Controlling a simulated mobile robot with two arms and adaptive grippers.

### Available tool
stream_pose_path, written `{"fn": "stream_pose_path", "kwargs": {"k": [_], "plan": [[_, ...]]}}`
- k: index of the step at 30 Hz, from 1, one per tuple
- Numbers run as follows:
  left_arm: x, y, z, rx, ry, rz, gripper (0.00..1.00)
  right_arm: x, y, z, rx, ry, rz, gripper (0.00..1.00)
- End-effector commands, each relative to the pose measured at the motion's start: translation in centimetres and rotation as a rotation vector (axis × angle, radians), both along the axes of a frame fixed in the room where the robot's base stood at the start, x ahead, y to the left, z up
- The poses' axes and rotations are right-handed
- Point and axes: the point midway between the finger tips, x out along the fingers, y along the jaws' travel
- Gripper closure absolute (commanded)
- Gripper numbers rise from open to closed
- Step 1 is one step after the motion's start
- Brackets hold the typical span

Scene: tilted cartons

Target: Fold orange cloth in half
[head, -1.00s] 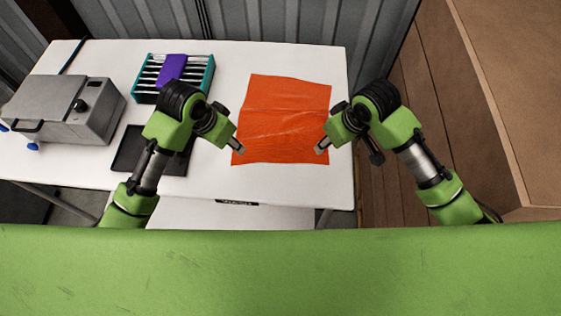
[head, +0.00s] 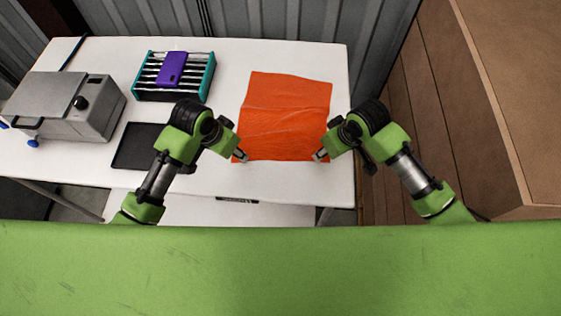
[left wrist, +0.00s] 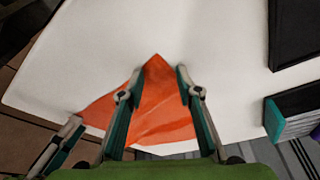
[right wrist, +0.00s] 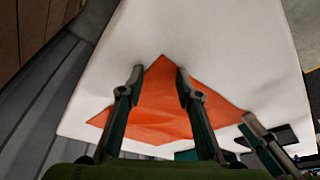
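The orange cloth (head: 288,112) lies flat and unfolded on the white table, with slight creases across it. My left gripper (head: 241,156) is at the cloth's near left corner. In the left wrist view its fingers (left wrist: 153,75) are spread apart on either side of that corner (left wrist: 155,95). My right gripper (head: 320,156) is at the near right corner. In the right wrist view its fingers (right wrist: 157,74) are spread around that corner (right wrist: 160,95). Neither gripper holds the cloth. I cannot tell whether the fingertips touch the table.
A purple item (head: 172,68) lies on a teal-sided rack (head: 208,78) at the back. A dark tray (head: 135,148) and a grey metal box machine (head: 85,110) stand to the left. The white table (head: 222,183) is bare around the cloth. A large brown carton (head: 500,120) stands at the right.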

Motion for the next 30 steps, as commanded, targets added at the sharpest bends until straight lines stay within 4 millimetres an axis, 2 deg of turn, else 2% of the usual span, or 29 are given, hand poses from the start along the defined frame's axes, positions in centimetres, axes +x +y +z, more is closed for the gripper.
{"fn": "stream_pose_path", "kwargs": {"k": [4, 11, 30], "plan": [[-0.07, 0.04, -0.09, 0.002, 0.002, 0.0, 0.69, -0.04, -0.01, -0.19, -0.001, 0.001, 0.0, 0.69], [-0.04, 0.03, -0.34, 0.002, 0.003, 0.001, 0.99, 0.0, 0.0, -0.42, -0.001, 0.002, 0.0, 0.99], [-0.03, 0.12, -0.46, 0.005, 0.004, 0.002, 1.0, -0.04, -0.13, -0.6, -0.005, 0.004, -0.002, 1.0]]}}
